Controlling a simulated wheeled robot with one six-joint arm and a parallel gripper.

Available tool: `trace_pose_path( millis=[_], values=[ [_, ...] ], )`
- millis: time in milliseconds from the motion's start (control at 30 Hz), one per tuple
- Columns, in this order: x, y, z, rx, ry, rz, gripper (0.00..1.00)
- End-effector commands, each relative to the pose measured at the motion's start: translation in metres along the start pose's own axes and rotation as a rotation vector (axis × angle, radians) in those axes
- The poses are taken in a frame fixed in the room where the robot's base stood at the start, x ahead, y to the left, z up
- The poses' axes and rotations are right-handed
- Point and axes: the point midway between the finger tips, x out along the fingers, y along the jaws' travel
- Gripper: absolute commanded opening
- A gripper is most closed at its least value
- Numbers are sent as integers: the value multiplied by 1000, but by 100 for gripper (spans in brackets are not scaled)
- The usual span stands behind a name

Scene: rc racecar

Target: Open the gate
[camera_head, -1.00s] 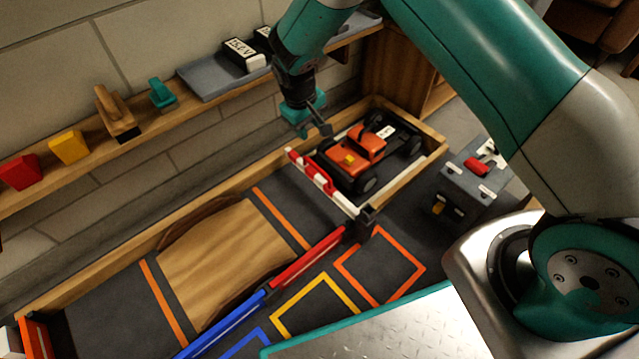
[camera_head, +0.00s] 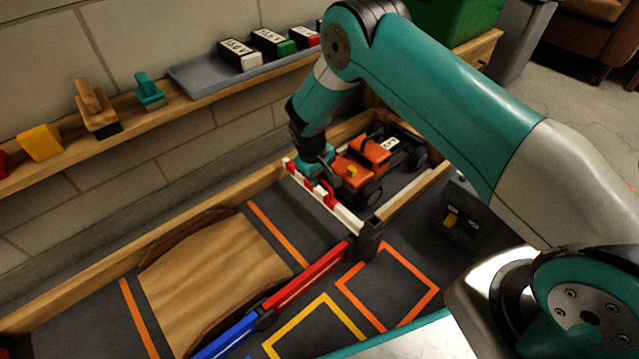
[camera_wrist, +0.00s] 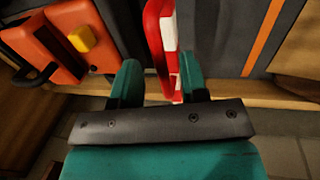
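The gate is a red-and-white striped bar (camera_head: 335,206) across the track, closed in front of the orange toy car (camera_head: 366,160). It runs from the wall-side rail to a dark post (camera_head: 369,238). In the wrist view the gate (camera_wrist: 170,35) and its red loop-like handle (camera_wrist: 153,38) reach toward the gap between my fingers. My gripper (camera_wrist: 160,78) has its two teal fingers spread apart, one on each side of the gate's end, with no visible grip. In the head view my gripper (camera_head: 317,160) is low at the gate's wall-side end; its fingertips are partly hidden.
A wooden rail (camera_head: 230,190) and block wall run behind the gate. A shelf (camera_head: 195,92) above holds blocks and labelled packs. A brown wooden ramp (camera_head: 215,275) lies on the track to the left. Red and blue barriers (camera_head: 308,275) edge the track's near side.

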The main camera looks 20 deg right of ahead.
Motion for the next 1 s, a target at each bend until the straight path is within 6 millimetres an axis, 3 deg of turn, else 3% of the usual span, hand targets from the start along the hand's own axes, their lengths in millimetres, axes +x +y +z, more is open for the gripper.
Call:
trace_pose_path(
  millis=[100,433,600,1000],
  values=[
    [10,0,0,0,0,0,40],
    [11,0,0,0,0,0,40],
    [11,0,0,1,0,0,1],
    [2,-10,-6,-14,32,0,0]
  ],
)
